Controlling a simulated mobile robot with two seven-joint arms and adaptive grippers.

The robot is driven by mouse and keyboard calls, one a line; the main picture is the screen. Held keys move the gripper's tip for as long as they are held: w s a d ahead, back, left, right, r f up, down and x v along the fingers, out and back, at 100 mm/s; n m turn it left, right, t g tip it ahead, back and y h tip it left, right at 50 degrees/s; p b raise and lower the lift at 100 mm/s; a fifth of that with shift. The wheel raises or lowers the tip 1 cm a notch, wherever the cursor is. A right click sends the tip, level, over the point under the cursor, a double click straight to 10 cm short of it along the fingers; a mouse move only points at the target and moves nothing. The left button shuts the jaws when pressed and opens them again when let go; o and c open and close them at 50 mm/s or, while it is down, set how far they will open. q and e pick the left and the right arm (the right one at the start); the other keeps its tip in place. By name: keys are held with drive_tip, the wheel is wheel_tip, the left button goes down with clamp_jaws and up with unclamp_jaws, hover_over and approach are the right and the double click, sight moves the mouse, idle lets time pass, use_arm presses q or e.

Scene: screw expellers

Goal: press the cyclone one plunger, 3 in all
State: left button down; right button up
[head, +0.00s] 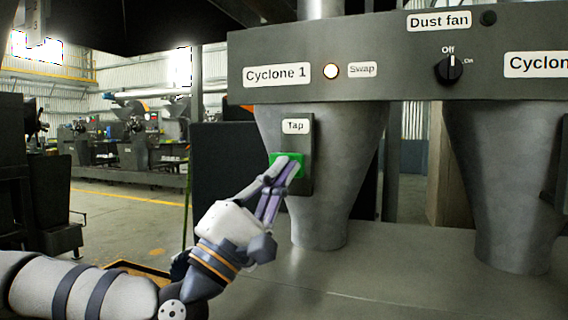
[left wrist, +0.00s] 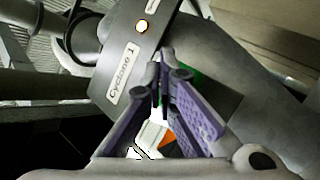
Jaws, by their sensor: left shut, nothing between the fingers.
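The Cyclone 1 plunger is a green block (head: 273,160) on a dark upright plate (head: 299,182) under a "Tap" label, on the front of the left grey cone (head: 335,200). My left gripper (head: 291,165) is shut and empty, its fingertips in front of the green plunger and overlapping it in the head view. I cannot tell whether they touch it. In the left wrist view the shut fingers (left wrist: 172,72) point toward the panel, and a bit of green (left wrist: 193,75) shows beside them. My right gripper is not in view.
The grey panel (head: 400,88) above carries the "Cyclone 1" label (head: 277,75), a lit lamp (head: 331,71) by "Swap", and a dust fan knob (head: 449,69) pointing to Off. A second cone (head: 510,190) stands at the right. A grey bench surface (head: 400,285) lies below.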

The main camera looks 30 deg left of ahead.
use_arm(q)
drive_tip(key=shift+y, duration=0.3)
drive_tip(key=s, duration=0.2)
drive_tip(key=s+d+p, duration=0.1)
drive_tip(key=s, duration=0.1)
drive_tip(key=shift+s, duration=0.4)
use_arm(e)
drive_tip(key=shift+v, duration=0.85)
use_arm(q)
drive_tip(key=shift+d, duration=0.15)
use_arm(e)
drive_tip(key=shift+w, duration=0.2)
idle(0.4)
